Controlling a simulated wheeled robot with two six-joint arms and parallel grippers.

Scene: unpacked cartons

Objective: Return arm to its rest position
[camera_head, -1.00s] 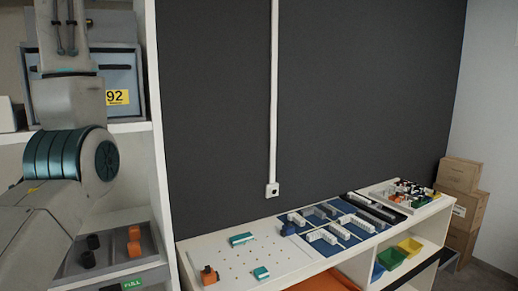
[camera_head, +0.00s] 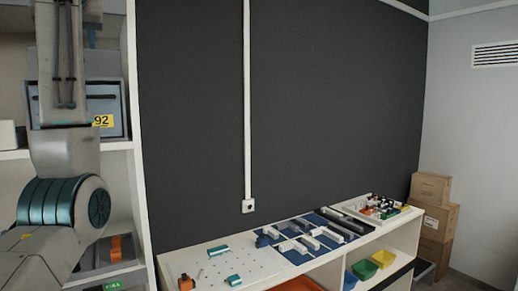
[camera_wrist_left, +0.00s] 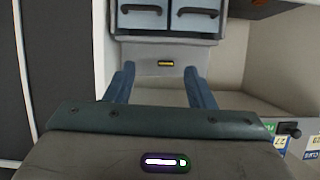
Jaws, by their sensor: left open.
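My left arm (camera_head: 60,150) rises along the left side of the head view, in front of a white shelf unit. Its teal ribbed joint (camera_head: 62,202) is at the lower left, and its gripper is outside that view. In the left wrist view my left gripper (camera_wrist_left: 159,70) shows two blue fingers spread apart with nothing between them. Beyond the fingers are a pale shelf surface and grey-blue bins (camera_wrist_left: 165,18). My right arm and gripper are in neither view.
The white shelf unit (camera_head: 138,180) holds a grey bin labelled 92 (camera_head: 102,121). A long white bench (camera_head: 225,259) with a pegboard, blue panels and small parts runs along the dark wall. Coloured bins (camera_head: 383,258) sit under it. Cartons (camera_head: 437,222) are stacked at right.

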